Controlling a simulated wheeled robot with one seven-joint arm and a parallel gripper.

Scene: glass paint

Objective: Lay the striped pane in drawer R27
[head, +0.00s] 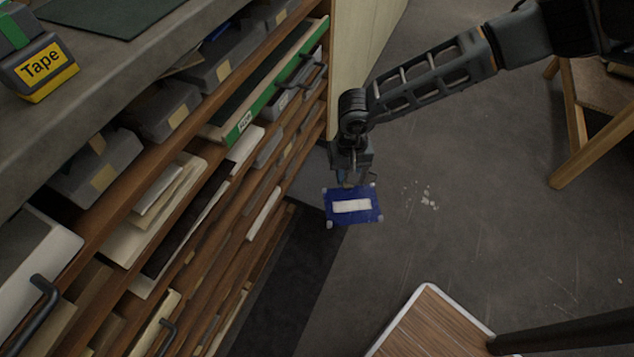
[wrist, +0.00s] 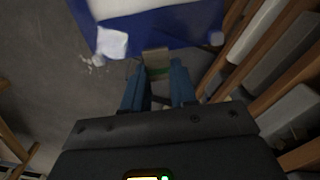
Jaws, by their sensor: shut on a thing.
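A blue pane (head: 341,214) with a white band across its middle and pale corner pieces hangs over the floor, right of the drawer rack. My gripper (head: 355,181) is shut on its near edge from above. A green-edged drawer (head: 268,92) juts from the rack, left of the pane and higher up. Its small label is too small to read surely.
The wooden rack (head: 190,245) holds several drawers, boxes and papers, some with protruding handles. A grey worktop (head: 120,60) with a Tape box (head: 45,68) is above. White fragments (head: 428,198) lie on the floor. A wooden-topped stand (head: 430,325) is at the bottom.

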